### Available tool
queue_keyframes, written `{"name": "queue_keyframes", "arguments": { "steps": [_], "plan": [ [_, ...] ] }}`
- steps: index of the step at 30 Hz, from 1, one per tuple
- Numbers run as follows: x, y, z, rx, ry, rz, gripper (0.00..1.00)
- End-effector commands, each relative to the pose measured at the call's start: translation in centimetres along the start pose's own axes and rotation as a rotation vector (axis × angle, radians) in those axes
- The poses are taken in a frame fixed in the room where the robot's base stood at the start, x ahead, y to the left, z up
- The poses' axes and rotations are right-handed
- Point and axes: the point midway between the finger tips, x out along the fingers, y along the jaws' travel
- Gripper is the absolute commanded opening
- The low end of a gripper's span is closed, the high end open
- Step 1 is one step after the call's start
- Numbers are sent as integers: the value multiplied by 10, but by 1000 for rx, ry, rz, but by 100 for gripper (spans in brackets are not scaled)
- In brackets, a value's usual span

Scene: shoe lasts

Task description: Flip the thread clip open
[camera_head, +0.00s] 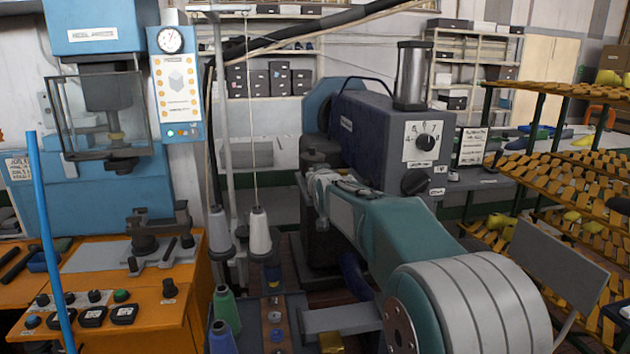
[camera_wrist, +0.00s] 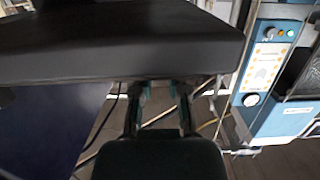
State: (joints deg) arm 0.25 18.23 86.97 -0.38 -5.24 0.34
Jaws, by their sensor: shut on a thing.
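In the wrist view my gripper (camera_wrist: 161,86) reaches up to the lower edge of a broad dark slab (camera_wrist: 120,45), a machine part. Its two fingers stand a little apart, and their tips meet the dark edge. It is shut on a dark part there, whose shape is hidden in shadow. I cannot make out the thread clip as a separate piece. In the head view my arm stretches from the lower right to the dark machine (camera_head: 375,135) with dials. My fingertips cannot be made out there.
Thread cones, white (camera_head: 259,232) and green (camera_head: 225,308), stand left of my arm. An orange bench (camera_head: 170,325) with a blue press is at left. A shoe-last rack (camera_head: 560,185) stands at right. A blue control panel (camera_wrist: 262,75) shows in the wrist view.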

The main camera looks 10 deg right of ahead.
Motion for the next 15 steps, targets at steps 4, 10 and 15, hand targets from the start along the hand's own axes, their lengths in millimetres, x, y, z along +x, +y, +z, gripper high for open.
{"name": "queue_keyframes", "arguments": {
  "steps": [4,10,15],
  "plan": [
    [1,-1,-9,0,-101,-4,0],
    [3,-1,-15,-1,-246,-6,0],
    [5,-1,-20,-1,-347,-5,0]
  ]
}}
